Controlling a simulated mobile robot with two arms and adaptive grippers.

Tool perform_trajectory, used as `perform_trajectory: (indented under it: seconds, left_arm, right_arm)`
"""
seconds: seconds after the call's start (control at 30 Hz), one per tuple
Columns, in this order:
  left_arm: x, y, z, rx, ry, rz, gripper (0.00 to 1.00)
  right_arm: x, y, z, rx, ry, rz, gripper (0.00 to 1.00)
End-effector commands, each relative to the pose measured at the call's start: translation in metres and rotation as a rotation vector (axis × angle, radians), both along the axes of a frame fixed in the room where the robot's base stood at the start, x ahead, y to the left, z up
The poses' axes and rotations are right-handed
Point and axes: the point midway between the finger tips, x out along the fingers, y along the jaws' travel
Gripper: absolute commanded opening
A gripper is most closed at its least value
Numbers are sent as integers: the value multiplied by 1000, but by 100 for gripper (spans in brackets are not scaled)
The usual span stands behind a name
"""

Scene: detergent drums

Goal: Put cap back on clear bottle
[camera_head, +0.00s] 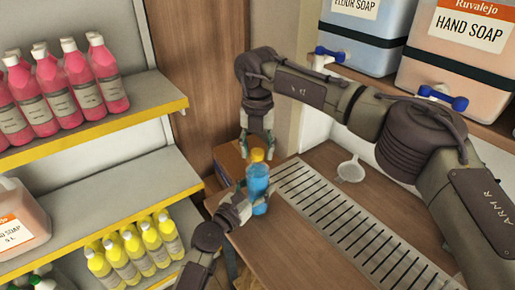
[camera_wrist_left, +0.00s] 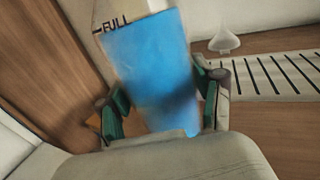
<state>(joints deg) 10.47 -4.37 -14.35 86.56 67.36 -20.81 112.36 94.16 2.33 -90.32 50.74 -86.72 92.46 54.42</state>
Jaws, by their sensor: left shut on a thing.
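The clear bottle (camera_head: 258,184) holds blue liquid and stands near the left end of the counter's grate. In the left wrist view the bottle (camera_wrist_left: 155,75) fills the middle, with a "FULL" mark above the liquid; its top is out of frame. My left gripper (camera_head: 250,199) is shut on the bottle; its fingers (camera_wrist_left: 165,100) are on both sides of it. A yellow-orange cap (camera_head: 257,155) is at the bottle's top, directly below my right gripper (camera_head: 258,148). The right fingertips are around the cap; I cannot tell whether they grip it or whether the cap is seated.
A white funnel (camera_head: 351,170) lies on the counter beyond the metal grate (camera_head: 330,208). Soap drums with blue taps (camera_head: 458,103) stand on the shelf above. Shelves at left hold pink bottles (camera_head: 50,92) and yellow bottles (camera_head: 135,253). The counter's front right is clear.

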Motion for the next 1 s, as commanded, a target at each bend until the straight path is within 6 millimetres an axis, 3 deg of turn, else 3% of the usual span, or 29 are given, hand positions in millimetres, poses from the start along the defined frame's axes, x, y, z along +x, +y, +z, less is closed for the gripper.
perform_trajectory:
  seconds: [0.33, 0.7, 1.0]
  left_arm:
    - [0, 0, 0, 0, 0, 0, 0]
    - [0, 0, 0, 0, 0, 0, 0]
    - [0, 0, 0, -1, 1, 0, 0]
  right_arm:
    - [0, 0, 2, 0, 0, 2, 58]
    - [0, 0, 43, 0, 0, 3, 58]
    - [0, 0, 45, 0, 1, 4, 56]
